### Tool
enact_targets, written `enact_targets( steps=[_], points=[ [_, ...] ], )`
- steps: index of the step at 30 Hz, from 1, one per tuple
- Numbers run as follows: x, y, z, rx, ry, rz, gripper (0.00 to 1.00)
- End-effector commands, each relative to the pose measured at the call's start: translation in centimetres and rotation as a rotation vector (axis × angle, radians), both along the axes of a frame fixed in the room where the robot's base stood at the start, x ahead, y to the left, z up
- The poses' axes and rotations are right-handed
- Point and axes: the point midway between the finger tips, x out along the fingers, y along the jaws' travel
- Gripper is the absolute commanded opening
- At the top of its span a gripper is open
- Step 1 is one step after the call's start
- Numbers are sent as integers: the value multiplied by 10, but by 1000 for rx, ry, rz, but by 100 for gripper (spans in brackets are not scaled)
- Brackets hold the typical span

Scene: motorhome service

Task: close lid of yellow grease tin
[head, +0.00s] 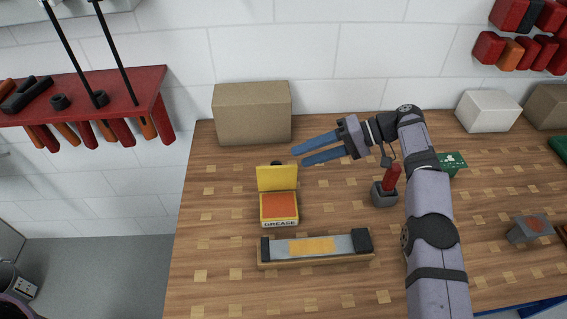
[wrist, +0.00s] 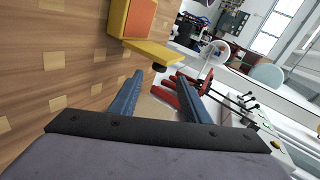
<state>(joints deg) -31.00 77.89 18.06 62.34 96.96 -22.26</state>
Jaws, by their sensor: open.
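The yellow grease tin (head: 279,210) stands on the wooden bench with orange-red grease showing inside and its "GREASE" label at the front. Its yellow lid (head: 277,178) stands up open at the back edge, with a dark knob behind its top. In the wrist view the tin (wrist: 138,17) is at the top, with the lid (wrist: 152,50) jutting out from it. My gripper (head: 298,156) is open and empty, its blue fingers pointing left, above and just behind the right part of the lid. In the wrist view the two fingers (wrist: 165,85) are apart with nothing between them.
A level-like tool (head: 315,246) on a wooden base lies in front of the tin. A cardboard box (head: 252,113) stands behind. A grey block with a red handle (head: 385,190) is right of the tin. A red tool rack (head: 85,95) hangs at left. The bench left of the tin is clear.

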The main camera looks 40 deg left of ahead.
Motion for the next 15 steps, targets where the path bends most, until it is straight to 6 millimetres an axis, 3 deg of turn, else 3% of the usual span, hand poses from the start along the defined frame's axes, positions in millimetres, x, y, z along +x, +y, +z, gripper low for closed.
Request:
enact_targets(
  steps=[15],
  points=[
    [-15,16,-10,-3,2,0,43]
  ],
)
